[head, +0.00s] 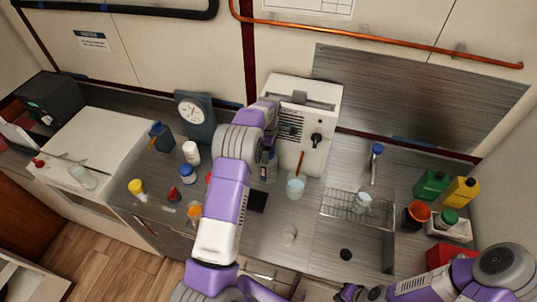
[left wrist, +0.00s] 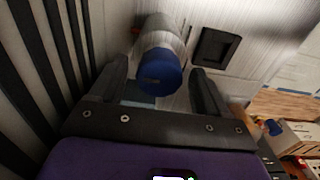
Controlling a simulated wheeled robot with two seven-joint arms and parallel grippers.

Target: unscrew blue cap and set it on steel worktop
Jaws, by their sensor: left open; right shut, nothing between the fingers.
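A bottle with a blue cap (left wrist: 160,72) shows in the left wrist view, its pale body (left wrist: 162,30) beyond the cap. My left gripper (left wrist: 159,80) is open, with one finger on each side of the cap. Gaps show beside the cap, and I cannot tell whether a finger touches it. In the head view the bottle (head: 268,170) stands in front of the white machine, partly hidden by my left arm. The steel worktop (head: 262,230) runs below it. My right gripper (head: 347,294) is shut and empty at the bottom edge of the head view.
A white machine (head: 312,130) stands behind the bottle. A beaker (head: 296,187) and a black pad (head: 257,201) are close by. Jars, one blue-lidded (head: 187,174), stand to the left. A wire rack (head: 340,205) is to the right.

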